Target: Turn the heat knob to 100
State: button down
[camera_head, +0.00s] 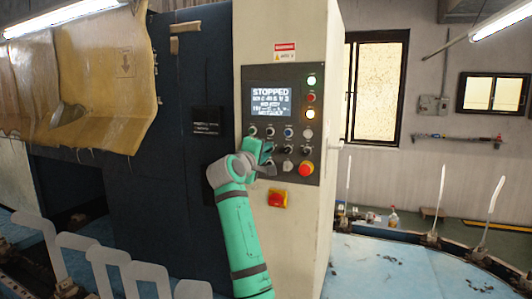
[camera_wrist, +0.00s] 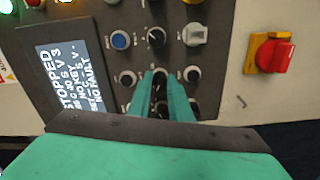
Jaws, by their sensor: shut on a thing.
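My gripper (camera_head: 266,153) is at the control panel, its fingers against the lower left of the knob area. In the wrist view the two green fingers (camera_wrist: 160,88) are closed around a small round dark knob (camera_wrist: 160,74) in the middle of a row. Most of that knob is hidden between the fingers. Its label and pointer position cannot be read, so I cannot confirm from lettering that it is the heat knob. The panel screen (camera_head: 272,97) reads "STOPPED"; it also shows in the wrist view (camera_wrist: 66,76), where "NO FAULT" is legible.
Similar dark knobs sit close on the left (camera_wrist: 127,77) and right (camera_wrist: 193,74) of the held one. A blue button (camera_wrist: 120,40) and a grey lever switch (camera_wrist: 196,34) are nearby. A red emergency button (camera_head: 306,168) and a red-yellow rotary switch (camera_head: 277,199) are close by.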

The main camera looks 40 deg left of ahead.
jog(key=shift+s+a+n, duration=0.1)
jog(key=shift+a+n, duration=0.1)
jog(key=shift+n, duration=0.2)
jog(key=c, duration=1.6)
grip_release()
jog(key=shift+d, duration=0.1)
jog(key=v, duration=1)
jog(key=shift+s+d, duration=0.15)
jog(key=shift+s, duration=0.2)
